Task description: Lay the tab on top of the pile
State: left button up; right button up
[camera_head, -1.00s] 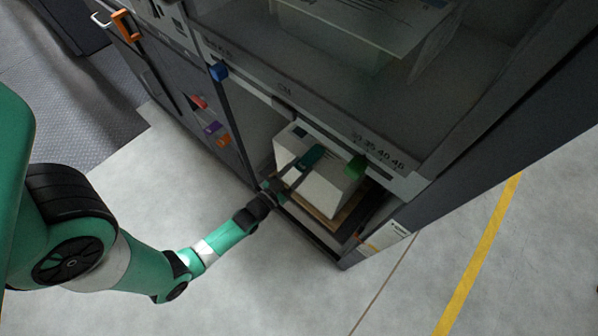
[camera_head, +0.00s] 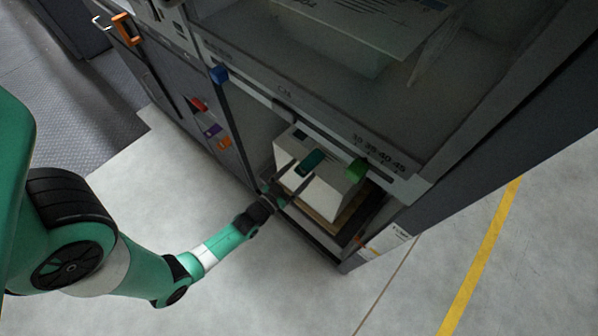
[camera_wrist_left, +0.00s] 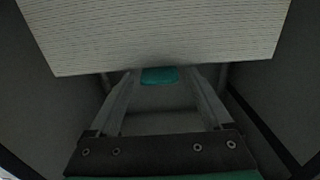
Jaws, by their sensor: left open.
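The tab (camera_head: 311,162) is a small teal block on top of the white pile (camera_head: 322,195) in the lower bay of the cabinet. My left gripper (camera_head: 300,171) is open, with its fingers at the tab and one finger apart on each side. In the left wrist view, the teal tab (camera_wrist_left: 159,75) shows between the open fingertips (camera_wrist_left: 163,77), at the lower edge of the ribbed paper side of the pile (camera_wrist_left: 150,35). Whether a finger still touches the tab is not clear. My right gripper is out of view.
The pile stands on a brown board (camera_head: 352,212) inside the bay. A blue handle (camera_head: 219,73) sits to the left. Open floor lies in front.

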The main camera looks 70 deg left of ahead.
pick_arm(q)
jog(key=p+v, duration=0.2)
jog(key=v, duration=1)
